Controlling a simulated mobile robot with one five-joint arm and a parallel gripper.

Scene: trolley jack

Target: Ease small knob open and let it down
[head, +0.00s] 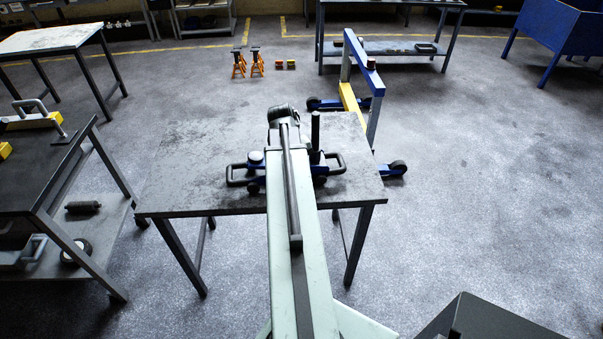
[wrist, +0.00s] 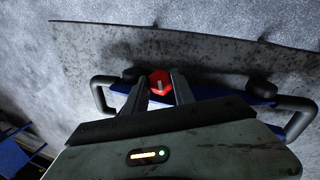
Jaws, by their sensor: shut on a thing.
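The small knob (wrist: 160,82) is red with a pale mark on its face. In the wrist view it sits between the two fingertips of my gripper (wrist: 158,90), which is shut on it. The blue trolley jack (wrist: 262,101) lies beneath, with black loop handles at both ends. In the head view the jack (head: 253,166) stands on the grey table, its middle hidden behind my arm. My gripper and the knob are hidden there. A dark upright post (head: 315,132) rises from the jack on the right of my arm.
The grey table (head: 185,185) has bare room left of the jack. A blue and yellow hoist frame (head: 374,100) stands close behind the table's right edge. Orange stands (head: 239,66) are on the floor beyond. A dark bench (head: 50,170) is at left.

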